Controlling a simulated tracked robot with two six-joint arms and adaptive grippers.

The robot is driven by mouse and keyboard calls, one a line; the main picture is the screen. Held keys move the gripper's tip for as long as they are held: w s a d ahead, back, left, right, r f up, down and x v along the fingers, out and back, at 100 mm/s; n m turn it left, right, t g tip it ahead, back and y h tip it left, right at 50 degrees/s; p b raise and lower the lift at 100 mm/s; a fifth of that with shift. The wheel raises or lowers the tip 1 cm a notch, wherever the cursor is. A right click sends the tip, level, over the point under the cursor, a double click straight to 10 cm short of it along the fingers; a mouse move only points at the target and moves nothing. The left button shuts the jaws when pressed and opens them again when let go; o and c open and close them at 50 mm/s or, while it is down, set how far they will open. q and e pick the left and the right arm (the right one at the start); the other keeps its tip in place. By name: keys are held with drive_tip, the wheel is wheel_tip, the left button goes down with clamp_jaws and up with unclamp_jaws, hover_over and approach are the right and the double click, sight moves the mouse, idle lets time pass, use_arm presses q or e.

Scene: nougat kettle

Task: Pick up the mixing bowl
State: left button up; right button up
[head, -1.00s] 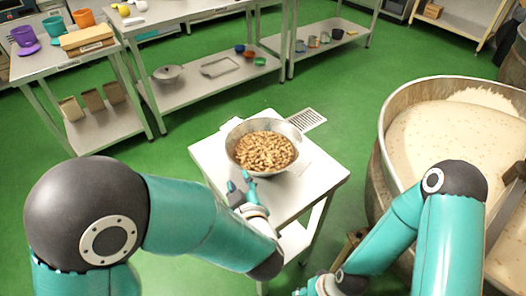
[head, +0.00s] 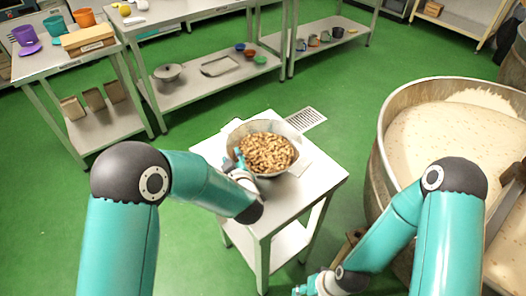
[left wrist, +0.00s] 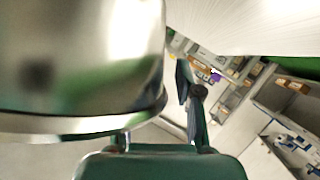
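The mixing bowl (head: 233,135) is a round metal bowl full of brown nuts. It stands upright on a small white table (head: 318,180). In the left wrist view its shiny wall (left wrist: 80,60) fills the left side. My left gripper (head: 239,160) is at the bowl's near-left rim. In the left wrist view one finger stands to the right of the bowl wall with a narrow gap; the other finger is hidden by the bowl. The gripper looks open. My right gripper (head: 304,288) is at the bottom edge, low beside the table; its fingers are too small to read.
A large vat (head: 392,110) of pale mass stands at the right. Steel shelves with a lidded pot (head: 168,72), a tray (head: 222,66) and cups are at the back. A floor grate (head: 306,119) lies behind the table. Green floor is clear to the left.

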use_arm(q)
drive_tip(key=shift+w+f, duration=0.1)
drive_tip(key=shift+w, duration=0.15)
clamp_jaws()
drive_tip(key=shift+r, duration=0.25)
